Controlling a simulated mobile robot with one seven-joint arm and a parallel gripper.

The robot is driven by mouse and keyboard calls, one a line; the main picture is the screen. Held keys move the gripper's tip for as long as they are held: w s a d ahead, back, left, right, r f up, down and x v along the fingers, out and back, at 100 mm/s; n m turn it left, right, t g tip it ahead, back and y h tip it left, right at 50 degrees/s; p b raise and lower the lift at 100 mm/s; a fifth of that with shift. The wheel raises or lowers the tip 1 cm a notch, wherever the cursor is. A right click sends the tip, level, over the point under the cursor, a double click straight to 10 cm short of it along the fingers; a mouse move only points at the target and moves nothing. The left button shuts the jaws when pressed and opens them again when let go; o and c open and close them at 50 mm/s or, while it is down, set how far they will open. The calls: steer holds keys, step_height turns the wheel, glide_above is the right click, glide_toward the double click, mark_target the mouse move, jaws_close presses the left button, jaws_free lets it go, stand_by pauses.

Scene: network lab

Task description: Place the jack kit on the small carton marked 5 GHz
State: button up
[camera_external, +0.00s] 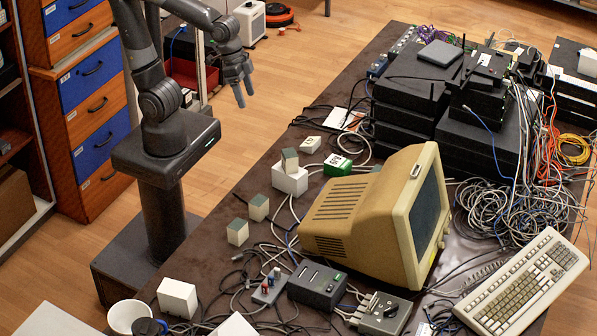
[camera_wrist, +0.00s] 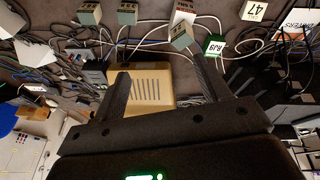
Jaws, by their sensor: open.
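A green box with a white lettered top (camera_external: 337,164), probably the jack kit, lies on the table behind the monitor. In the wrist view its label (camera_wrist: 215,46) looks like "RJ" and a digit. A small white carton (camera_external: 310,144) stands just beyond it; in the wrist view its label (camera_wrist: 254,10) looks like "47". My gripper (camera_external: 246,98) is open and empty, in the air left of the table, fingers pointing down. In the wrist view its fingers (camera_wrist: 160,66) frame the monitor's casing, with nothing between them.
A white box (camera_external: 290,181) carries a grey-green block (camera_external: 290,161); two similar blocks (camera_external: 258,207) (camera_external: 237,232) stand nearer. A beige monitor (camera_external: 345,215) fills the table's middle. Loose cables surround these. Black devices (camera_external: 410,85) are stacked at the back.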

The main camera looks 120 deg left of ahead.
steer(key=s+d+r+m+t, duration=0.1)
steer(key=s+r+m+t, duration=0.1)
steer(key=s, duration=0.5)
steer(key=shift+d+m, duration=0.4)
steer(key=shift+m, duration=0.2)
